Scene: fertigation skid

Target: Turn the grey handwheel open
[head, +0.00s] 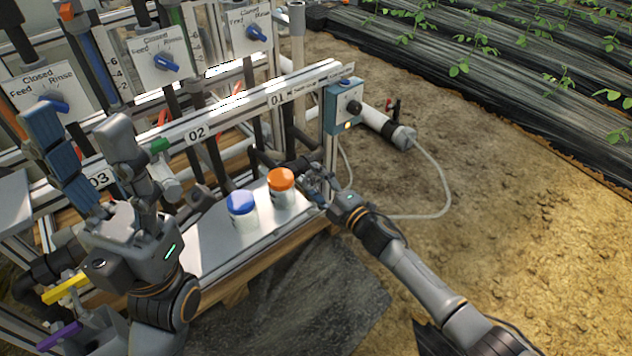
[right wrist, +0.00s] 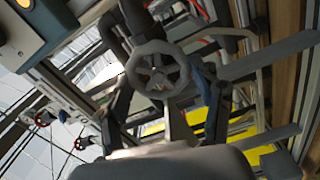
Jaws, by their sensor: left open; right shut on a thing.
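The grey handwheel (right wrist: 159,71) shows in the right wrist view as a round spoked wheel. My right gripper (right wrist: 165,92) has a finger at each side of its rim and is shut on it. In the head view my right gripper (head: 312,181) reaches low at the end of the skid, beside the orange-lidded jar, and mostly hides the wheel there. My left gripper (head: 88,150) is open and empty, raised in front of the skid at the left, its fingers wide apart.
A jar with an orange lid (head: 281,180) and one with a blue lid (head: 241,203) stand on the skid's metal shelf. A blue-grey control box (head: 343,104) is mounted above my right gripper. Blue selector knobs (head: 166,62) sit on panels behind. Bare soil lies to the right.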

